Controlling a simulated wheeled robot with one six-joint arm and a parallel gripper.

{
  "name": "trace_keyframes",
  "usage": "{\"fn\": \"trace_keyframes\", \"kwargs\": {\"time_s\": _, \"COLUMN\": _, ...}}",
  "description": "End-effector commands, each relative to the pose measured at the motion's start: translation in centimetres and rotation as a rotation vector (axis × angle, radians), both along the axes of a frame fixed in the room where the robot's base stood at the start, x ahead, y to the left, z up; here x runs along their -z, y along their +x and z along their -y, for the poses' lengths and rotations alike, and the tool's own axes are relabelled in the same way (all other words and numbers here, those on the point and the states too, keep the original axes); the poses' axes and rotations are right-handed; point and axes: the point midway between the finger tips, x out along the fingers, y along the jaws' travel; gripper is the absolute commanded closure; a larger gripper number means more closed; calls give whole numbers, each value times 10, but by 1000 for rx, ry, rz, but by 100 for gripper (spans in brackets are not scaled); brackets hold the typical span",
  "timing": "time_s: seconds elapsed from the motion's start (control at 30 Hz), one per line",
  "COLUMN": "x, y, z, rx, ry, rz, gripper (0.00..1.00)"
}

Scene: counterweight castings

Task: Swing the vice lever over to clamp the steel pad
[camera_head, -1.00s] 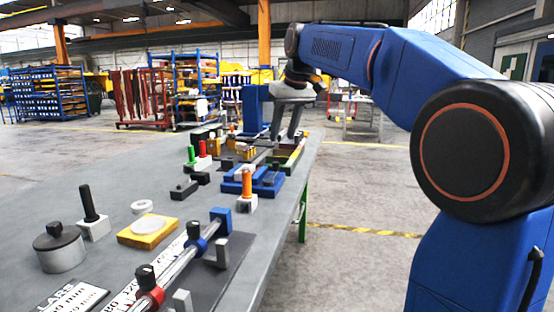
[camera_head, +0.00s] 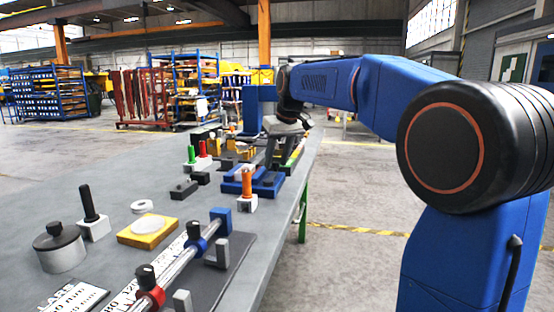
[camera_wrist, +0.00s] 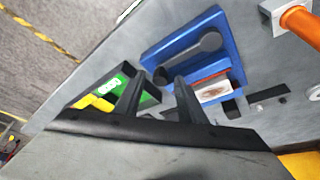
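The blue vice (camera_head: 266,184) sits near the table's right edge, and it fills the upper middle of the wrist view (camera_wrist: 160,45). Its dark grey lever (camera_wrist: 190,57) has rounded ends and lies slantwise on the blue body. A pale block (camera_wrist: 214,91) with a brownish round mark, perhaps the steel pad, shows beside a red strip at the vice's lower edge. My gripper (camera_wrist: 161,80) is open, its two dark fingers apart with nothing held between them. Its left fingertip overlaps the lever's lower end in view; contact cannot be told. My gripper (camera_head: 279,160) is just behind the vice in the head view.
An orange-handled block (camera_head: 246,190) stands close beside the vice. Black blocks (camera_head: 184,189) and a shaft on stands (camera_head: 178,265) are nearer.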

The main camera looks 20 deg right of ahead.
Motion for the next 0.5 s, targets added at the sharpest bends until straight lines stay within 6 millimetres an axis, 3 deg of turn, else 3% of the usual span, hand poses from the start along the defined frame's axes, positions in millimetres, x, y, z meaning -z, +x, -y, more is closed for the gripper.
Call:
{"fn": "trace_keyframes", "kwargs": {"time_s": 0.07, "x": 0, "y": 0, "z": 0, "rx": 0, "ry": 0, "rz": 0, "gripper": 68}}
{"fn": "trace_keyframes", "kwargs": {"time_s": 0.2, "x": 0, "y": 0, "z": 0, "rx": 0, "ry": 0, "rz": 0, "gripper": 100}}
{"fn": "trace_keyframes", "kwargs": {"time_s": 0.5, "x": -1, "y": -1, "z": 1, "rx": 14, "ry": -1, "rz": 0, "gripper": 100}}
